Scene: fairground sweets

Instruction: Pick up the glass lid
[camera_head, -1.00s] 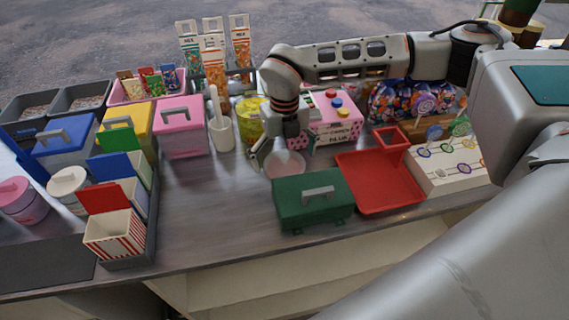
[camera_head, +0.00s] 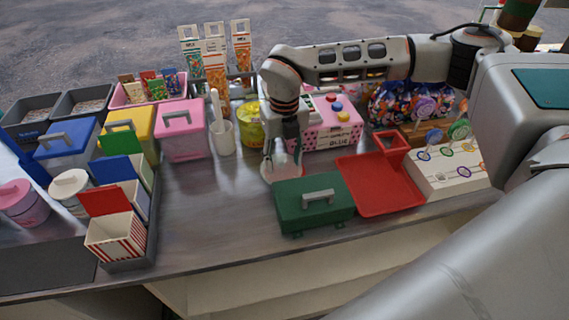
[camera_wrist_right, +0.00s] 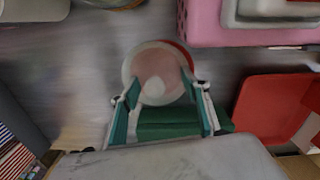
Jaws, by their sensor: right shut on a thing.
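The glass lid (camera_head: 268,176) is a pale, see-through round disc low over the counter, just behind the dark green box. It also shows in the right wrist view (camera_wrist_right: 150,68), between the fingertips. My right gripper (camera_head: 284,167) points down at it and is shut on it, one finger on each side. In the right wrist view, the gripper (camera_wrist_right: 163,84) has its teal-padded fingers spread about the lid's width. The arm and fingers hide part of the lid in the head view. I cannot tell whether the lid touches the counter. My left gripper is not in view.
The green box (camera_head: 290,214) stands right in front of the lid. A red tray (camera_head: 385,200) lies to the right, and a pink dotted box (camera_head: 345,137) stands behind. A white cup (camera_head: 224,140) and yellow tub (camera_head: 250,125) are behind left. Counter (camera_head: 205,200) to the left is clear.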

